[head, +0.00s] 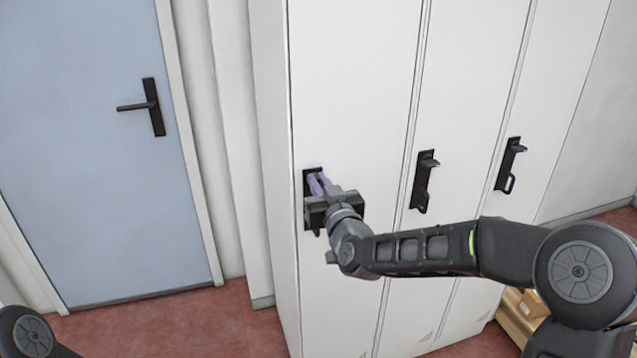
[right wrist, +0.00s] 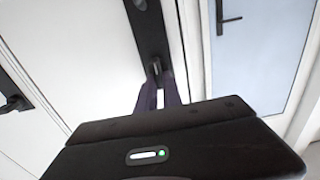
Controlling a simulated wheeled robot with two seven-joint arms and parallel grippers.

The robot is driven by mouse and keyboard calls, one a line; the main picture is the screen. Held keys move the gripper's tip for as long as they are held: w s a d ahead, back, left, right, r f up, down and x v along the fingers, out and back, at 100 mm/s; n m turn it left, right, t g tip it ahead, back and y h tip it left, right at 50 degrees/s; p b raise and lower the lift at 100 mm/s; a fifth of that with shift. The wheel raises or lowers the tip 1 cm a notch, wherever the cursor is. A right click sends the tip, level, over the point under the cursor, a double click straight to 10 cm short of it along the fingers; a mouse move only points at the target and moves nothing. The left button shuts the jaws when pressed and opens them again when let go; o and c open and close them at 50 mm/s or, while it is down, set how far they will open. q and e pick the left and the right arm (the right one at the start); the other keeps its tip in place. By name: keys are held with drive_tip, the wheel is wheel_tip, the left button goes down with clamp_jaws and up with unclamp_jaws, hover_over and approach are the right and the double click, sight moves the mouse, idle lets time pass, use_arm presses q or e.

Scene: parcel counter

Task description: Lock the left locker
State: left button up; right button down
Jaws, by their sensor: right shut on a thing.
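The left locker (head: 345,90) is the leftmost of three tall white locker doors in the head view, and its door looks closed. Its black lock plate (head: 309,174) is partly hidden behind my right gripper (head: 318,184). The plate also shows in the right wrist view (right wrist: 148,32), running down to the purple fingers of my right gripper (right wrist: 158,92). These fingers are shut on a small dark part of the lock handle (right wrist: 155,69), low on the plate. My left gripper is not in view.
The middle locker's handle (head: 424,182) and the right locker's handle (head: 511,165) are to the right. A blue door (head: 85,190) with a black lever stands left. A wooden crate (head: 517,318) is on the red floor at lower right.

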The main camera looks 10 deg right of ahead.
idle(0.5)
drive_tip(key=n+b, duration=0.1)
drive_tip(key=n, duration=0.5)
drive_tip(key=a+n+b, duration=0.1)
drive_tip(key=n, duration=0.5)
drive_tip(key=f+n+b, duration=0.1)
drive_tip(key=n, duration=0.4)
drive_tip(key=shift+a+f+n, duration=0.1)
drive_tip(key=shift+a+n, duration=0.05)
drive_tip(key=shift+n, duration=0.25)
idle(0.4)
drive_tip(key=c, duration=1.5)
unclamp_jaws()
